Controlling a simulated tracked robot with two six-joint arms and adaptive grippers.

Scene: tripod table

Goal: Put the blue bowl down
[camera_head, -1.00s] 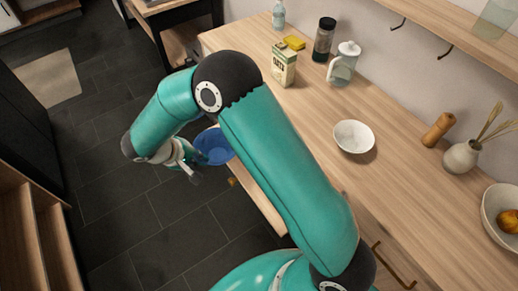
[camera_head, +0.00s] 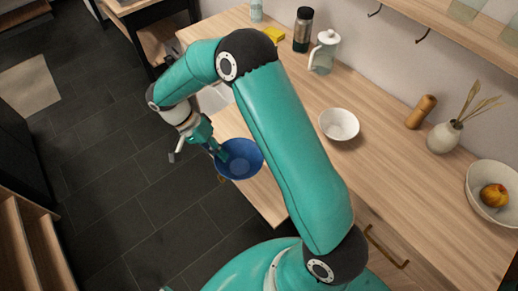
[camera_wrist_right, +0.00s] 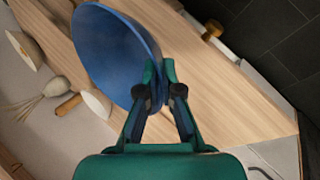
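The blue bowl (camera_head: 245,160) is held at its rim by my right gripper (camera_head: 217,148), at the front edge of the wooden counter (camera_head: 290,95). In the right wrist view the blue bowl (camera_wrist_right: 112,50) is tilted on its side relative to the camera. The fingers of my right gripper (camera_wrist_right: 160,85) are closed on its rim. I cannot tell whether the bowl touches the counter. My left gripper is not in view.
A white bowl (camera_head: 339,124) stands mid-counter. A wooden mill (camera_head: 421,111), vase (camera_head: 444,137) and fruit bowl (camera_head: 490,205) are at the right. My arm hides part of the counter.

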